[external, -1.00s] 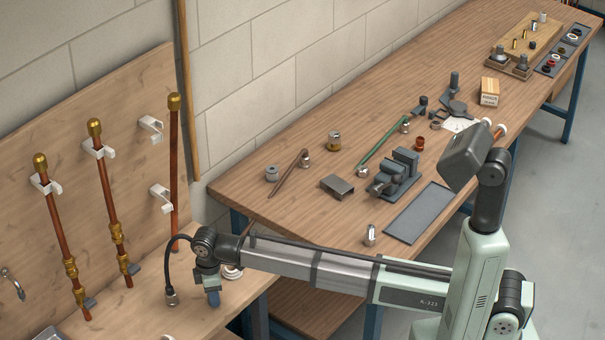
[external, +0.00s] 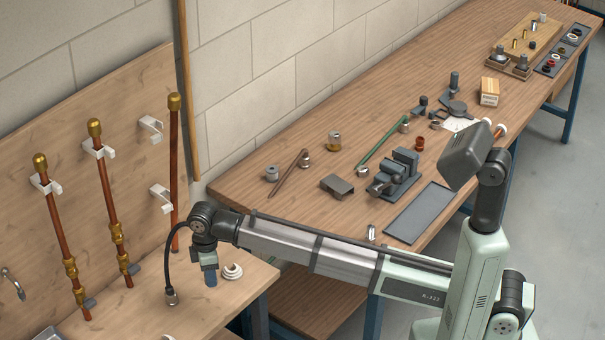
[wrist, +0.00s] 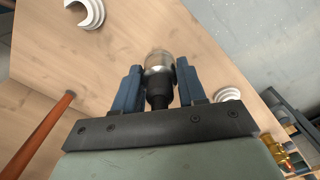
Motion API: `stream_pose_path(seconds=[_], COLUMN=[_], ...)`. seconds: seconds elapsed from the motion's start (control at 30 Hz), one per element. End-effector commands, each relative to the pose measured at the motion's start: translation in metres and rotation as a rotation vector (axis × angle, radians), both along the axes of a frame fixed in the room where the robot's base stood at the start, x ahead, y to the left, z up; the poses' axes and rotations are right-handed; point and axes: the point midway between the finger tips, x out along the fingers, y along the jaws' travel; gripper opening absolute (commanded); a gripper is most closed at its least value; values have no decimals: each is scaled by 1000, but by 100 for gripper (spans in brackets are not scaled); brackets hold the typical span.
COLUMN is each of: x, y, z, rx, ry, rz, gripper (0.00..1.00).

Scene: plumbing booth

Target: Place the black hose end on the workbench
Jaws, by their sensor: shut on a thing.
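My gripper (external: 210,279) is above the light wood workbench (external: 222,312) at the lower left, fingers pointing down. In the wrist view its blue fingers (wrist: 158,84) are shut on a black hose end with a silver metal fitting (wrist: 158,61). The black collar sits between the fingers and the fitting reaches past their tips. In the external view the held end is hidden by the fingers. A black hose (external: 168,262) arcs from behind my wrist down to a metal fitting (external: 171,297) at the bench surface, left of my gripper.
A white ringed fitting (external: 232,271) lies right of my gripper; a white C-shaped piece (wrist: 88,12) shows in the wrist view. Copper pipes (external: 111,205) lean on the back board. The long rear bench (external: 270,210) holds a vise (external: 397,175) and tools.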

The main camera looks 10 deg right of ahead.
Motion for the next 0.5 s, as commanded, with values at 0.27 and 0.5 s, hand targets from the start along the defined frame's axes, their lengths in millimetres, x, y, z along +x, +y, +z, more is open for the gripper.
stream_pose_path(seconds=[0.27, 0.5], x=[0, 23], y=[0, -10], z=[15, 15], rx=[0, -1], ry=[0, 0], rz=[0, -31], gripper=[10, 10])
